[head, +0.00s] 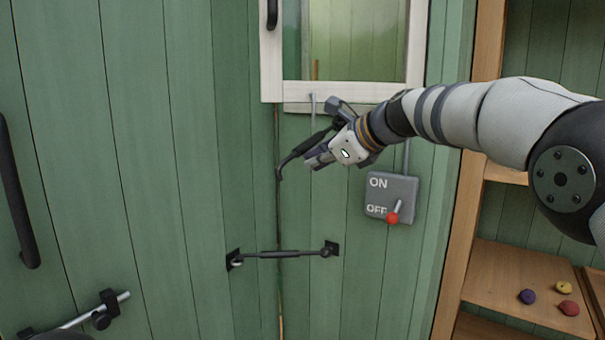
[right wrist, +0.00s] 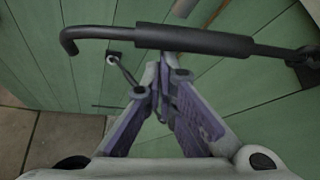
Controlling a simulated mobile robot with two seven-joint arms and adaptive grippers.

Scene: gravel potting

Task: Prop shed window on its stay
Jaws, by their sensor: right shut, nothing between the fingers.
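The shed window (head: 345,92), a pale frame with a green-tinted pane, is at the top of the head view. I cannot tell whether it stands slightly open. The stay, a dark rod with a thicker sleeve and a bent end (head: 284,167), slants below the window. In the right wrist view the stay (right wrist: 195,40) crosses from its bent end at left to a mount at right. My right gripper (head: 316,160) is shut and empty beside the stay; its fingertips (right wrist: 165,72) are close to the sleeve. Contact is unclear. My left gripper is not in view.
A grey ON/OFF switch box (head: 392,190) with a red-tipped lever is below right of the gripper. A dark hook bar (head: 285,254) spans the board gap lower down. Wooden shelves (head: 510,285) hold small coloured balls at right. A black door handle (head: 18,195) is at left.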

